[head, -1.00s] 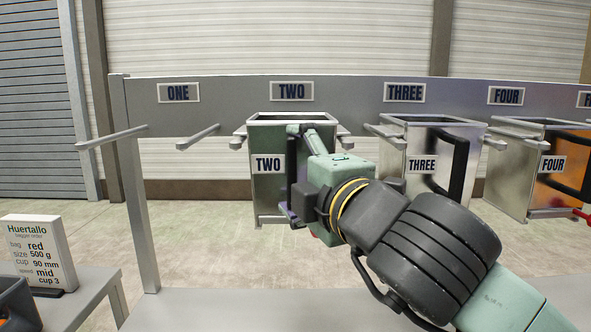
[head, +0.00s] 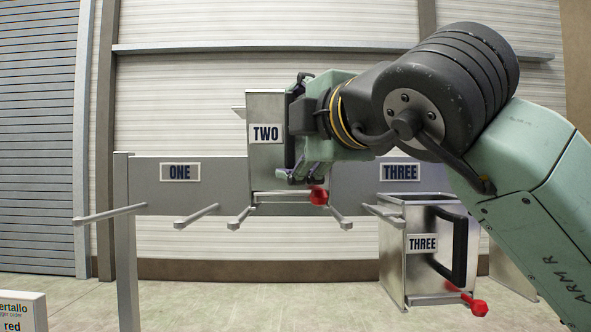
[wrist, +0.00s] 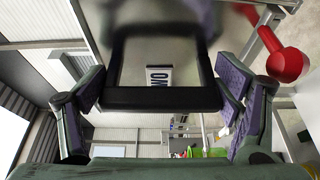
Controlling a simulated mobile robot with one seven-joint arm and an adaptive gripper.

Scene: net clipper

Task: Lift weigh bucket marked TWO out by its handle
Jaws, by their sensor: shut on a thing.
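The metal weigh bucket marked TWO (head: 264,160) is held up, its body standing above the beam's top edge and its base just above the level of the support arms. Its black handle (wrist: 165,98) faces my gripper. My gripper (head: 294,130) is shut on that handle from the right side. In the wrist view, my gripper (wrist: 163,88) has its purple-padded fingers at both sides of the handle. The bucket's red knob (head: 319,195) hangs at its lower right and also shows in the wrist view (wrist: 287,65). The bucket looks upright.
Bucket THREE (head: 393,270) hangs to the right on its support arms. The grey beam (head: 228,170) runs behind, with signs ONE (head: 180,172) and THREE (head: 401,172). The support arms (head: 196,216) under ONE are empty. The space above the beam on the left is clear.

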